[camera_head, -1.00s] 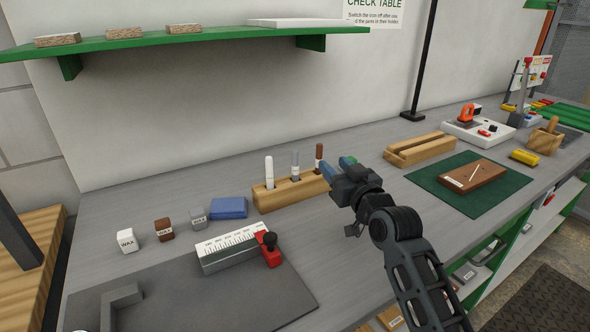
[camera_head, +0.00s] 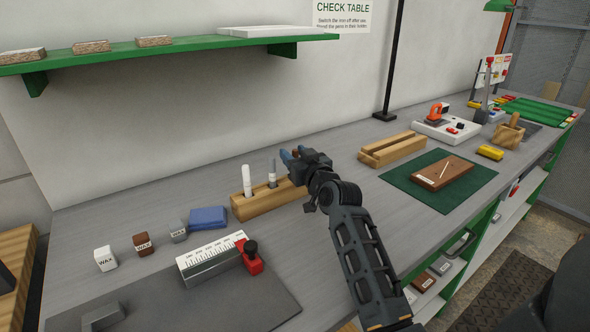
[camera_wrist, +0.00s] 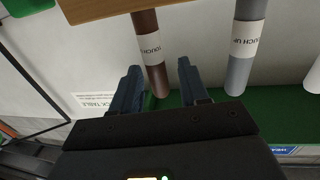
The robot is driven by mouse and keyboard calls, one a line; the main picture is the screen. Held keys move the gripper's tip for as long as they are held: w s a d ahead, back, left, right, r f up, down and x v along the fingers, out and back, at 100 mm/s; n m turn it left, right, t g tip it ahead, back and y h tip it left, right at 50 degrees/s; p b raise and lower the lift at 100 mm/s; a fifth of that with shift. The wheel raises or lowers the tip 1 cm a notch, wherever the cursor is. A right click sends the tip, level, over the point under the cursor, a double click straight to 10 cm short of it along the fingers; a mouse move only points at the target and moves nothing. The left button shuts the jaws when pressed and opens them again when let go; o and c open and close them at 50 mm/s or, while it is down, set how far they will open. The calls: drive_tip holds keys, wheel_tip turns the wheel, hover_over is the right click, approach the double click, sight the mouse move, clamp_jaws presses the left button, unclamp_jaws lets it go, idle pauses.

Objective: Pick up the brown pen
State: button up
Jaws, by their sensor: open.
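The brown pen (camera_wrist: 152,52) has a white label band and stands in the wooden pen holder (camera_head: 262,204). In the wrist view its free end lies between my two blue fingertips. My gripper (camera_wrist: 158,72) is open, with a gap on each side of the pen. In the head view my gripper (camera_head: 291,154) is at the right end of the holder and hides nearly all of the brown pen. The grey pen (camera_head: 272,172) and white pen (camera_head: 246,180) stand in the same holder, to the left.
A blue block (camera_head: 208,217) and several wax cubes sit left of the holder. A ruler fixture (camera_head: 212,257) with a red clamp lies in front. An empty-looking wooden cradle (camera_head: 391,149) and a green mat (camera_head: 400,178) lie to the right. A green shelf (camera_head: 165,46) hangs above.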

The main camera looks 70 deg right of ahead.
drive_tip(key=shift+c, duration=0.3)
clamp_jaws()
